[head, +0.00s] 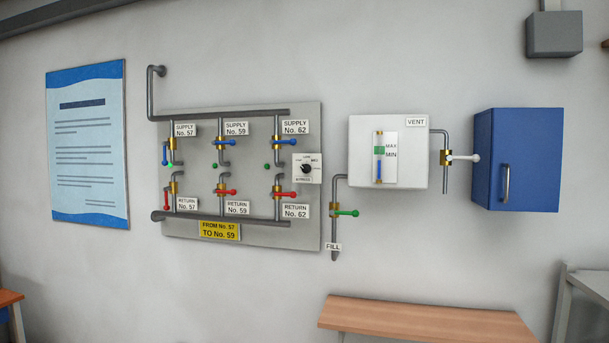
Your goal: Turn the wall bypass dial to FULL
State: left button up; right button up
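The bypass dial (306,169) is a small black knob on a white square plate (314,177) on the wall, at the right side of the grey pipe panel (251,240). The plate has small markings around the knob. The lettering is too small to read surely, and I cannot tell which mark the knob points to. The dial is unobstructed. Neither of my grippers shows in the head view.
Supply and return valves with blue (295,143) and red handles (286,195) sit close left of the dial. A green-handled fill valve (345,213), white tank box (360,165) and blue cabinet (528,160) are to the right. A wooden bench (430,320) stands below.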

aim_at(306, 169)
jog(key=u, duration=0.55)
jog(key=i, duration=1.3)
jog(key=u, duration=0.3)
